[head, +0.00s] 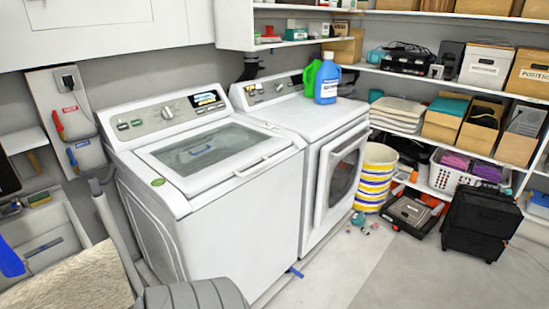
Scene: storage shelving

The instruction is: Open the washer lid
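The washer (235,215) is a white top-loading machine on the left of the pair in the head view. Its lid (205,153) lies flat and closed, with a grey glass window in a white frame. A pale handle strip (266,164) runs along the lid's front right edge. A blue shape shows through or on the glass; I cannot tell which. The control panel (165,112) with a knob and a lit display stands behind the lid. Neither my left nor my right gripper is in view.
A white front-loading machine (335,170) stands right of the washer, carrying blue (327,80) and green (311,78) bottles. A striped bucket (376,178) and black drawers (478,222) stand farther right. Shelves hold boxes. A grey ribbed object (195,294) is at the bottom. Floor at front right is mostly clear.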

